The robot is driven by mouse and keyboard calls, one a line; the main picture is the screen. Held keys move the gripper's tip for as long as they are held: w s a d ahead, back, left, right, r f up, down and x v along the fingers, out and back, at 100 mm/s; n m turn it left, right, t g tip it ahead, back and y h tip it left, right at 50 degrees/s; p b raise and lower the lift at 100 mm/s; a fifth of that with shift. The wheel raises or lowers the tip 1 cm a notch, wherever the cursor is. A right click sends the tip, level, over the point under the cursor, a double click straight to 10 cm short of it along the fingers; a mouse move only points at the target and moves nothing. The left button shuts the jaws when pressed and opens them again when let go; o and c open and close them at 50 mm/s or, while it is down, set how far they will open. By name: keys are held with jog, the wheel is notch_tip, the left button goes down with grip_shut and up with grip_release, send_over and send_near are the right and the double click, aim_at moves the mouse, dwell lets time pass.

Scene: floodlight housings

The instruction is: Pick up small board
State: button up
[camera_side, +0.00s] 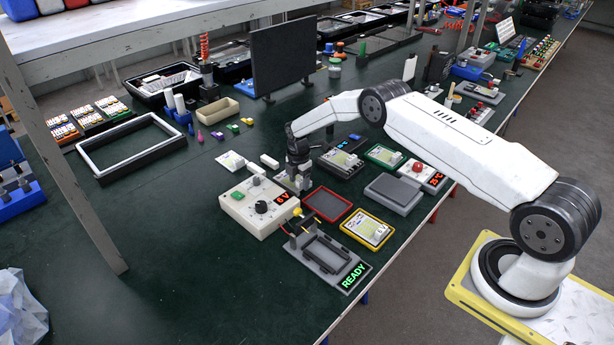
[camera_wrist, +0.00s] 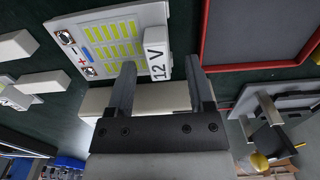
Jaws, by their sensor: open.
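A white board (camera_wrist: 100,42) with yellow strips, plus and minus terminals and a raised "12 V" tab (camera_wrist: 157,58) lies ahead of my gripper in the wrist view. My gripper (camera_wrist: 161,66) is open and empty, its fingertips either side of the tab in the picture. I cannot tell how high they are above it. In the side view my gripper (camera_side: 298,188) points down beside the beige supply box (camera_side: 262,205) and hides most of this board. Another white board (camera_side: 232,161) lies left of it; boards also lie in the yellow tray (camera_side: 346,230) and green tray (camera_side: 369,153).
Two white blocks (camera_side: 269,161) lie left of my gripper. The red tray (camera_side: 327,204) and a grey fixture (camera_side: 330,262) reading "READY" stand close to the right and front. A grey block (camera_side: 393,192) stands further right.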

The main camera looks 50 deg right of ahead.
dwell(0.3)
grip_shut()
jog(key=shift+r, duration=0.2)
jog(key=shift+r, duration=1.35)
jog(key=shift+s+r, duration=0.4)
jog(key=shift+r, duration=0.2)
jog(key=s+a+r, duration=0.2)
jog(key=s+r, duration=0.6)
jog(key=s, duration=0.5)
jog(key=shift+a+r, duration=0.15)
jog(key=shift+r, duration=0.2)
